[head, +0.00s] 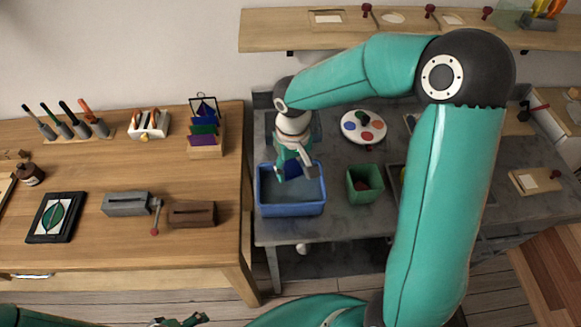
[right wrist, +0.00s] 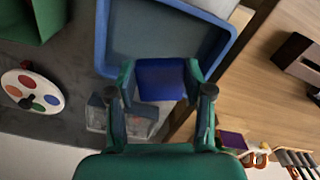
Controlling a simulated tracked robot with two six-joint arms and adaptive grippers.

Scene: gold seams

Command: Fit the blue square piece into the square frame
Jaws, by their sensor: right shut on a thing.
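My right gripper (head: 295,175) is above the blue bin (head: 290,210) on the grey bench. In the right wrist view, the right gripper (right wrist: 160,85) is shut on a dark blue square piece (right wrist: 160,78), with the bin's blue rim (right wrist: 101,35) behind it. I cannot tell for certain which thing is the square frame; a board with a pale square (head: 530,181) lies at the right.
A green bin (head: 365,194) stands right of the blue one, with a round paint palette (head: 364,117) behind. The wooden table (head: 100,262) holds a rack of coloured cards (head: 205,147), slotted blocks (head: 128,204) and a black-framed leaf panel (head: 45,237). My right arm hides part of the bench.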

